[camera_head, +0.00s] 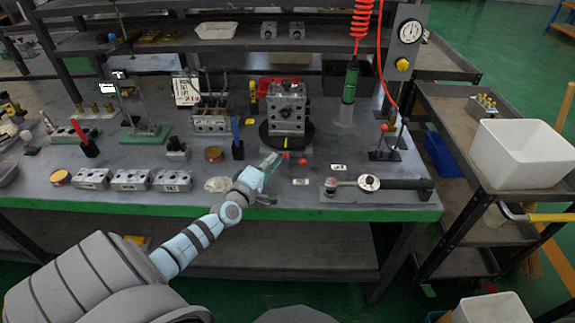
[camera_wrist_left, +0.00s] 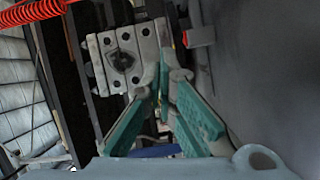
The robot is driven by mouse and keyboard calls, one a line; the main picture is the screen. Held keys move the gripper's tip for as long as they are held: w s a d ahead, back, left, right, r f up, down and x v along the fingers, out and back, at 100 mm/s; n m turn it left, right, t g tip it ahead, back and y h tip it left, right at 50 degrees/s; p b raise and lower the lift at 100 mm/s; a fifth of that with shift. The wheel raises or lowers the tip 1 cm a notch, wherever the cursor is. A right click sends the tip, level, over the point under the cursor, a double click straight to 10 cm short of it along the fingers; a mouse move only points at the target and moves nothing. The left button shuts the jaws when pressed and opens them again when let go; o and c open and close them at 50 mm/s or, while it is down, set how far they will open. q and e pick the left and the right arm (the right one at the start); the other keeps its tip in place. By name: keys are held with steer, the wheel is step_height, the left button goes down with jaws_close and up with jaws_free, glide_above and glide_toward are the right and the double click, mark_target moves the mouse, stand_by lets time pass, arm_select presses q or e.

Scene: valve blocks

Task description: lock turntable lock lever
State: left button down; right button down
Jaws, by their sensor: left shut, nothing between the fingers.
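A grey valve block (camera_head: 287,108) with round holes stands on the dark round turntable (camera_head: 305,136) at the middle of the bench. It also shows in the left wrist view (camera_wrist_left: 122,62). The lock lever (camera_head: 303,161) with a red knob is at the turntable's front edge. My left gripper (camera_head: 282,155) is shut and empty just left of the lever. Contact with it cannot be told. My right gripper is out of view.
Several small valve blocks (camera_head: 131,180) line the front left of the bench. A gauge fixture (camera_head: 369,183) lies at front right. A green screwdriver (camera_head: 350,82) hangs on a red coiled cord right of the turntable. A white bin (camera_head: 522,152) stands on the right-hand cart.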

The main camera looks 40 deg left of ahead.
arm_select(q)
steer(key=shift+b+x, duration=0.4)
steer(key=shift+x, duration=0.7)
steer(key=shift+w+d+f+p, duration=0.15)
steer(key=shift+w+d+p, duration=0.1)
steer(key=shift+d, duration=0.35)
steer(key=shift+w+d+f+p, duration=0.15)
steer(key=shift+w+d+p, duration=0.15)
steer(key=shift+d, duration=0.35)
steer(key=shift+w+d, duration=0.2)
steer(key=shift+d, duration=0.4)
